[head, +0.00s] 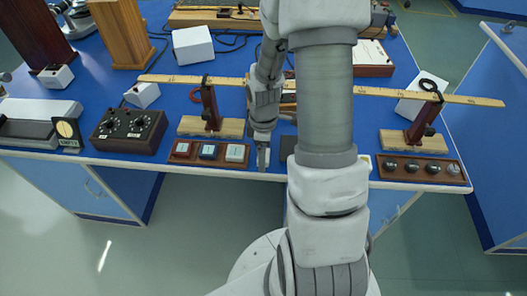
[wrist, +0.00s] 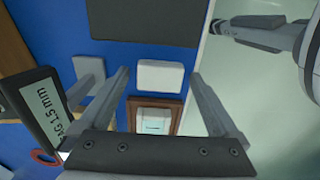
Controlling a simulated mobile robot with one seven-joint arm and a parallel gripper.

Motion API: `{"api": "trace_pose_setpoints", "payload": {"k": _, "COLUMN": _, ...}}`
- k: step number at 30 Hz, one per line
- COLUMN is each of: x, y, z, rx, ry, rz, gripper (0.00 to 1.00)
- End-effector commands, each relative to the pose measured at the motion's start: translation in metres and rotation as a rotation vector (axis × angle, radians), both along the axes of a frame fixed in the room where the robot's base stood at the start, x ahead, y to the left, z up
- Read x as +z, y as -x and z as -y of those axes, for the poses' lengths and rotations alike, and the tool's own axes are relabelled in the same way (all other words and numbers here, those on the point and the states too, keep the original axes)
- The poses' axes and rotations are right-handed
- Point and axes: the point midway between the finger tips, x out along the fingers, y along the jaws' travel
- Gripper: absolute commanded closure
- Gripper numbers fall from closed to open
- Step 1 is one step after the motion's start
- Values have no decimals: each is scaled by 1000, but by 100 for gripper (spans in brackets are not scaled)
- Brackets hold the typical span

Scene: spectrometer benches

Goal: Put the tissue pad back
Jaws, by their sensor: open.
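A plain white pad (wrist: 160,75) with rounded corners lies on the blue bench top in the wrist view; it looks like the tissue pad. My gripper (wrist: 159,77) is open, with one finger on either side of the pad in the picture; I cannot tell whether they touch it. A brown wooden tray (wrist: 178,103) with a labelled white block (wrist: 155,116) in it is just below the pad. In the head view my gripper (head: 263,158) points down at the bench's front edge, right of the tray (head: 171,159) of red, blue and white blocks. The pad is hidden there.
A wooden stand (head: 208,108) carries a long ruler (head: 225,83) behind the tray. The bench edge drops to open floor.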

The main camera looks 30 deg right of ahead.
Motion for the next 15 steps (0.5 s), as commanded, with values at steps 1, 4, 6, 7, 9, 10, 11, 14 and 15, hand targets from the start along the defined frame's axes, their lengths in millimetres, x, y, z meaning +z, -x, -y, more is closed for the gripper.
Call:
{"api": "trace_pose_setpoints", "payload": {"k": 1, "x": 3, "y": 0, "z": 0, "rx": 0, "ry": 1, "rz": 1, "gripper": 3}}
{"api": "trace_pose_setpoints", "payload": {"k": 4, "x": 13, "y": -1, "z": 1, "rx": -1, "ry": 1, "rz": 3, "gripper": 3}}
{"api": "trace_pose_setpoints", "payload": {"k": 6, "x": 26, "y": -1, "z": 1, "rx": -2, "ry": 1, "rz": 4, "gripper": 3}}
{"api": "trace_pose_setpoints", "payload": {"k": 7, "x": 32, "y": -1, "z": 1, "rx": -1, "ry": 2, "rz": 5, "gripper": 3}}
{"api": "trace_pose_setpoints", "payload": {"k": 9, "x": 48, "y": -1, "z": 1, "rx": -1, "ry": 2, "rz": 6, "gripper": 3}}
{"api": "trace_pose_setpoints", "payload": {"k": 10, "x": 55, "y": -1, "z": 1, "rx": -1, "ry": 3, "rz": 6, "gripper": 3}}
{"api": "trace_pose_setpoints", "payload": {"k": 11, "x": 61, "y": -1, "z": 1, "rx": -2, "ry": 3, "rz": 6, "gripper": 3}}
{"api": "trace_pose_setpoints", "payload": {"k": 14, "x": 83, "y": -1, "z": 0, "rx": -1, "ry": 3, "rz": 6, "gripper": 3}}
{"api": "trace_pose_setpoints", "payload": {"k": 15, "x": 91, "y": -1, "z": 1, "rx": -1, "ry": 3, "rz": 6, "gripper": 3}}
